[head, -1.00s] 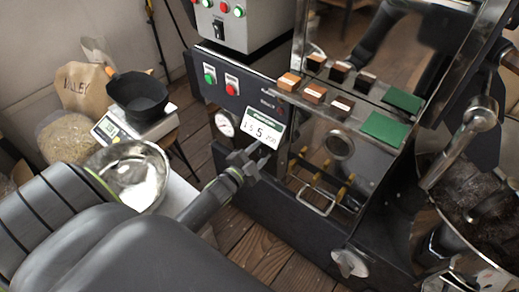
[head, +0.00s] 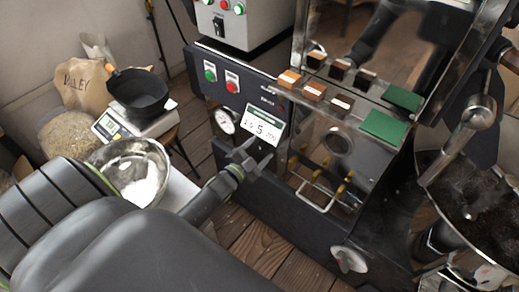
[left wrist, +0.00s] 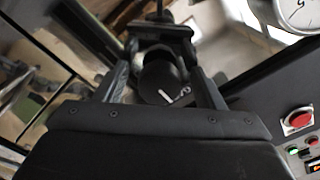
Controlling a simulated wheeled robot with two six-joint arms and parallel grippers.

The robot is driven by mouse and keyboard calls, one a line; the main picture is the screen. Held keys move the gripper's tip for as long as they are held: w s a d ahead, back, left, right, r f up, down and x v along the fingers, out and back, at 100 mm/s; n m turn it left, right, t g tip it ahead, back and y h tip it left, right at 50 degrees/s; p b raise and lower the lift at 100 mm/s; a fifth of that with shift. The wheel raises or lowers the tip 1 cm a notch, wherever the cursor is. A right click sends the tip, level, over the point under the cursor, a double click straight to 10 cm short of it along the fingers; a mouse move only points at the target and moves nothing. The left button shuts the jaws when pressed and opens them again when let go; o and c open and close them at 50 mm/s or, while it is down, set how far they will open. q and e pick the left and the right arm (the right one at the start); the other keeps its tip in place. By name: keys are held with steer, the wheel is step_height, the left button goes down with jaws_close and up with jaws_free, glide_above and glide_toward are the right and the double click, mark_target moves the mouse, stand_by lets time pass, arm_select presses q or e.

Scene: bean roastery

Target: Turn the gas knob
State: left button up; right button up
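A round black knob (left wrist: 160,80) with a white pointer line shows in the left wrist view, between the two fingers of my left gripper. In the head view my left gripper (head: 253,158) is at the front panel of the black roaster (head: 300,225), just below the white display (head: 264,126). Its fingers are spread, one on each side of the knob. I cannot tell whether they touch it. The knob is hidden behind the gripper in the head view.
A round gauge (head: 225,121), a red button (head: 232,82) and a green button (head: 210,71) sit near the gripper. A silver knob (head: 348,260) is lower right. A steel bowl (head: 135,172) and a scale (head: 112,128) stand left. Wood sample blocks (head: 314,90) lie on the ledge.

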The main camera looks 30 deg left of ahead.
arm_select(q)
steer(key=s+a, duration=0.1)
steer(key=s, duration=1.6)
steer(key=shift+s+a, duration=0.15)
steer(key=shift+s, duration=0.05)
arm_select(e)
steer(key=shift+d, duration=0.15)
steer(key=shift+s, duration=0.25)
